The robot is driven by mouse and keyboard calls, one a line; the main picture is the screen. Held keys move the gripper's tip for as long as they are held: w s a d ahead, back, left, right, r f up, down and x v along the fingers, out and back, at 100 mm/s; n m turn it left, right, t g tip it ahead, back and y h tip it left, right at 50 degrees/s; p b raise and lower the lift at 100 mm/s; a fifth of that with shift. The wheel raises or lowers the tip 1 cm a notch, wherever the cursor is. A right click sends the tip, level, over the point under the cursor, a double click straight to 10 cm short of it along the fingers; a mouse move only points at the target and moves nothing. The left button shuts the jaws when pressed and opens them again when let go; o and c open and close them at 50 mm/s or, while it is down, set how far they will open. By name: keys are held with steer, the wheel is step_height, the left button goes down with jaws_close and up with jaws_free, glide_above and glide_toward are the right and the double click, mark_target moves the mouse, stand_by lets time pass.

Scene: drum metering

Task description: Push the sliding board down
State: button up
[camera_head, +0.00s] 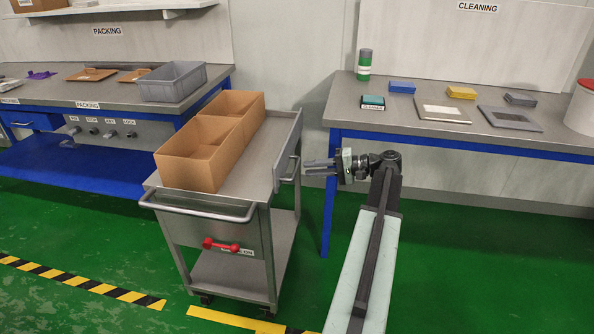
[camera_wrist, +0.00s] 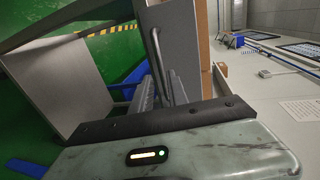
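A grey metal board (camera_head: 289,158) stands upright on the near right side of the cart, its top edge slanted in the head view. I take it to be the sliding board. In the wrist view a grey panel (camera_wrist: 178,38) with a curved bar handle (camera_wrist: 156,55) lies beyond my fingers. My gripper (camera_head: 307,168) points left at the board, at about the height of its lower part. In the wrist view my gripper (camera_wrist: 160,78) shows two dark fingers with a gap between them and nothing held. I cannot tell whether the fingertips touch the board or the handle.
The cart (camera_head: 245,225) carries two open cardboard boxes (camera_head: 205,150) and has a red handle (camera_head: 221,245) on its front. The cleaning table (camera_head: 450,127) is behind my arm on the right. The packing bench (camera_head: 120,98) is at left. Green floor is clear in front.

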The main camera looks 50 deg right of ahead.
mark_target(296, 167)
steer(key=b+x, duration=0.1)
steer(key=x, duration=0.5)
jaws_close()
stand_by(1.2)
